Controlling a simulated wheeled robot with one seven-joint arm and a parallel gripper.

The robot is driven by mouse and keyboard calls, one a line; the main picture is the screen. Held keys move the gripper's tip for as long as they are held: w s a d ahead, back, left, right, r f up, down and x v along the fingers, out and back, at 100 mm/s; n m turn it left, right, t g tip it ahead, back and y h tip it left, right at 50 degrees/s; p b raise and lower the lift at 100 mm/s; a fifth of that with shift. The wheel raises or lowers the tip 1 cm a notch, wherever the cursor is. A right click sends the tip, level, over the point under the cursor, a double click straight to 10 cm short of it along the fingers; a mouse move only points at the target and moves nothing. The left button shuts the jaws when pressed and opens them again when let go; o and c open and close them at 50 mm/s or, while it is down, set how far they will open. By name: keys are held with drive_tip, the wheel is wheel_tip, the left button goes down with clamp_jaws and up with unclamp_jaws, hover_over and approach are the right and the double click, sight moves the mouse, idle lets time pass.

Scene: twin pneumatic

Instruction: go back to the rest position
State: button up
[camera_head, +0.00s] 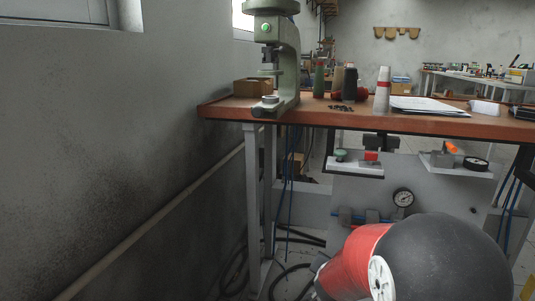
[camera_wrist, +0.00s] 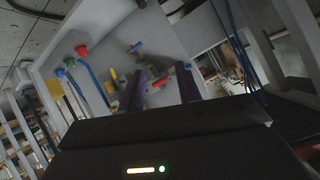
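My gripper (camera_wrist: 163,85) shows in the wrist view as two dark fingers standing apart. I see nothing held between them; coloured parts on a pale panel (camera_wrist: 97,40) show behind. In the head view my arm's red and black links fill the bottom right, and the gripper itself is not visible there.
A wooden-topped workbench (camera_head: 437,124) stands ahead, with a green press (camera_head: 287,60), bottles and papers (camera_head: 430,105) on it. A grey wall (camera_head: 110,120) with a sloping pipe (camera_head: 150,228) bounds the left.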

drive_tip(key=s+a+r+n+g+y+p, duration=0.1)
drive_tip(key=s+a+r+n+y, duration=0.1)
drive_tip(key=s+r, duration=0.35)
drive_tip(key=s+a+r+n+g+y, duration=0.1)
drive_tip(key=s+a+r+n+y, duration=0.2)
drive_tip(key=s+r, duration=0.3)
drive_tip(key=s+d+n+g+h, duration=0.1)
drive_tip(key=s, duration=0.8)
drive_tip(key=s+d+r+n+g, duration=0.1)
drive_tip(key=s+g, duration=0.1)
drive_tip(key=s, duration=0.7)
drive_tip(key=shift+s+d+r+n+h+p, duration=0.2)
drive_tip(key=shift+d+r+n+h+p, duration=0.1)
drive_tip(key=shift+h+p, duration=0.1)
